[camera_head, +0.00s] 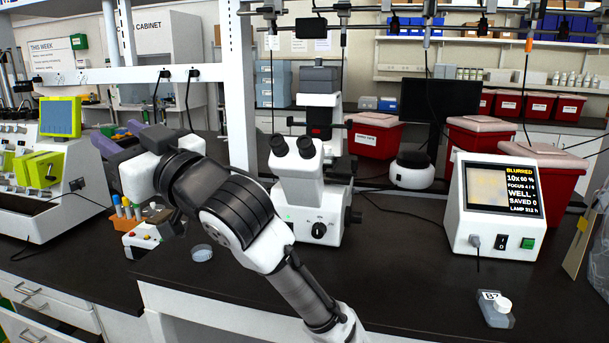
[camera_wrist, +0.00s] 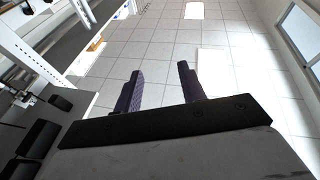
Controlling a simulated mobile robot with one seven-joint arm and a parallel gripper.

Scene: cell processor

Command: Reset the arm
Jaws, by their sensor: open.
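My arm reaches up from the lower right in the head view, and my gripper (camera_head: 128,138) is raised at the left, above the black bench. In the wrist view my gripper (camera_wrist: 158,88) shows two dark purple fingers set well apart, with nothing between them. The wrist camera sees white ceiling tiles or floor tiles beyond the fingers; I cannot tell which.
A white microscope (camera_head: 305,190) stands behind my arm. A display unit (camera_head: 512,210) reads "BLURRED". A flask marked B7 (camera_head: 495,310) lies near the front right. A dish (camera_head: 201,253) and a tube rack (camera_head: 128,222) are below my gripper.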

